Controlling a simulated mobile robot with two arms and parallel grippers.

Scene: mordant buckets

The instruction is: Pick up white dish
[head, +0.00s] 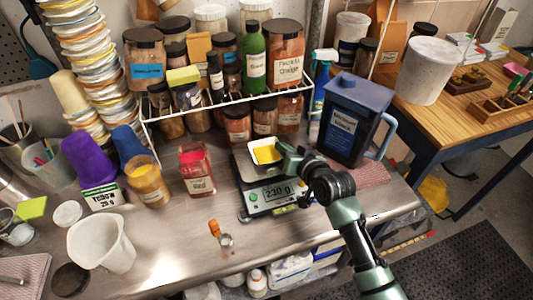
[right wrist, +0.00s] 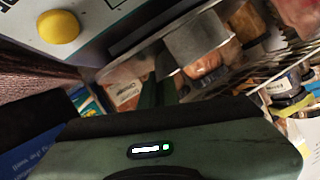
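The white dish (head: 266,153) is a small square dish with yellow powder in it. It sits on the digital scale (head: 271,195), whose green display reads 230 g. My right gripper (head: 287,152) is at the dish's right edge, its arm coming up from the lower right. It looks very close to the rim, but whether it touches or grips it cannot be told. In the right wrist view my gripper body fills the bottom, and the dish cannot be made out clearly. My left gripper is not in view.
A dark blue jug (head: 350,120) stands close right of my right gripper. A white wire rack (head: 230,100) with jars is behind the scale. A red-powder jar (head: 196,170) stands left of it. An orange-topped vial (head: 220,235) is in front. Bare metal counter lies around the vial.

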